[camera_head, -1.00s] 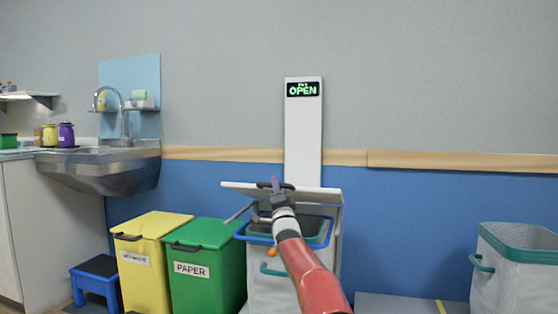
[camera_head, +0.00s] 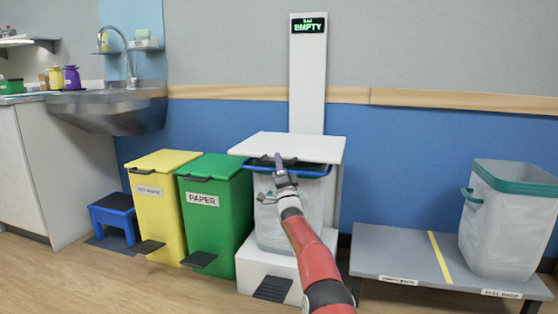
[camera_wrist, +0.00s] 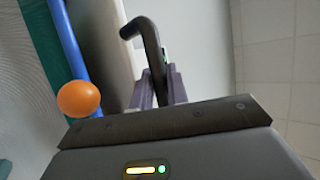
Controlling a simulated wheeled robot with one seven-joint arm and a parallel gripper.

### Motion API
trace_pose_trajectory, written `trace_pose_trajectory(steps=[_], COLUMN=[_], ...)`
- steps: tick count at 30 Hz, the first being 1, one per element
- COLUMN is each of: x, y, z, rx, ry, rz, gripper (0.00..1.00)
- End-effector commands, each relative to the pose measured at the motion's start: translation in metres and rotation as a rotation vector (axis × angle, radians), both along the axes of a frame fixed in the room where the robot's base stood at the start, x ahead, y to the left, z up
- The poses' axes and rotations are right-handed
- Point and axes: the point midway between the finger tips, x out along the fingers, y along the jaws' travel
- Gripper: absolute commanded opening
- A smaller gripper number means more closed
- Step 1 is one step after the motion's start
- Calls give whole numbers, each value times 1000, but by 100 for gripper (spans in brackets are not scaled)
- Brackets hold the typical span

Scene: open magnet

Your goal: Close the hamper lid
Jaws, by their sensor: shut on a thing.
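The hamper's white lid (camera_head: 295,145) lies roughly level over the hamper (camera_head: 292,208), with its top face showing. The hamper's blue rim (camera_head: 318,173) shows just under the lid's front edge. I cannot tell whether lid and rim touch. My gripper (camera_head: 283,168) is at the lid's front edge. In the wrist view, my gripper (camera_wrist: 160,85) is shut on a dark curved handle (camera_wrist: 148,38) beside the pale lid (camera_wrist: 105,45). The blue rim (camera_wrist: 75,45) runs along the left there. The display (camera_head: 308,26) behind the hamper reads EMPTY.
Green PAPER (camera_head: 205,165) and yellow (camera_head: 160,162) bins stand close on the left, with a blue step stool (camera_head: 113,203) beyond. A grey platform (camera_head: 395,250) with another hamper (camera_head: 507,225) is on the right. An orange ball (camera_wrist: 78,98) is near my gripper.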

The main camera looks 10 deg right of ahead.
Motion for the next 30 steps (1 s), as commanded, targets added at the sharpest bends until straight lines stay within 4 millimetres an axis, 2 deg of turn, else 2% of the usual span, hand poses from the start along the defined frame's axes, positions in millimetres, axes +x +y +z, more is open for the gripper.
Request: trace_pose_trajectory(steps=[1,12,13,17,30], x=[2,3,3,3,0], y=[-1,-1,-1,-1,-1], z=[-6,-9,-9,-8,-8], rx=[0,-2,-2,-2,-2], ry=[10,13,13,11,7], rz=[-1,-2,-2,-1,-1], gripper=[0,0,19,36,38])
